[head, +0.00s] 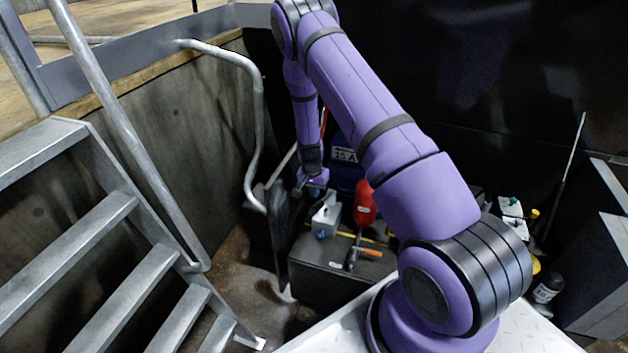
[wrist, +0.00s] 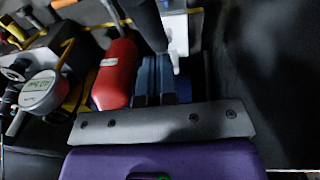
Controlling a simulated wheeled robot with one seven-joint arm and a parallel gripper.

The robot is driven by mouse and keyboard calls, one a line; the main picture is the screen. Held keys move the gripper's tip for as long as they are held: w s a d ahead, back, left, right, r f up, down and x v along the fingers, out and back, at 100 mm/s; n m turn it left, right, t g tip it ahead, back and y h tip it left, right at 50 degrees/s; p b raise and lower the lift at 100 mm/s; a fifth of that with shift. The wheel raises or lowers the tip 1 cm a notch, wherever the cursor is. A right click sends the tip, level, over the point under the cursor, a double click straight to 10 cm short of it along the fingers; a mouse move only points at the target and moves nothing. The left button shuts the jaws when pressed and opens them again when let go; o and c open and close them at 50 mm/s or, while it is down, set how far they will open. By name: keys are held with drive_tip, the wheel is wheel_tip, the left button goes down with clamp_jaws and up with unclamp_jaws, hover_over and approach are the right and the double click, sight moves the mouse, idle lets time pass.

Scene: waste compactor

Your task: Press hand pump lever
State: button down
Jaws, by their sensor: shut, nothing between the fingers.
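My gripper (head: 312,182) is at the far end of my purple arm, low in the corner and above the dark box top. In the wrist view its short dark fingers (wrist: 160,75) are together, with nothing between them. A pale grey block-like device (head: 326,214) stands on the box just below my gripper; part of it shows as a white block (wrist: 178,32) in the wrist view. A dark bar (wrist: 147,22) runs beside that block, past the fingertips. I cannot tell whether this bar is the pump lever or whether the fingers touch it.
A red cylinder (head: 364,204) stands close beside the device and also shows in the wrist view (wrist: 115,76). An orange-handled tool (head: 362,253) lies on the dark box (head: 325,280). A bent railing (head: 258,125) and metal stairs (head: 100,225) stand left. A blue drum (head: 346,172) is behind.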

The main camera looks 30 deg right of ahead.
drive_tip(key=shift+s+a+f, duration=0.15)
drive_tip(key=shift+s+f, duration=0.05)
drive_tip(key=shift+f, duration=0.25)
drive_tip(key=shift+s+a+f, duration=0.1)
drive_tip(key=shift+s+f, duration=0.1)
drive_tip(key=shift+f, duration=0.2)
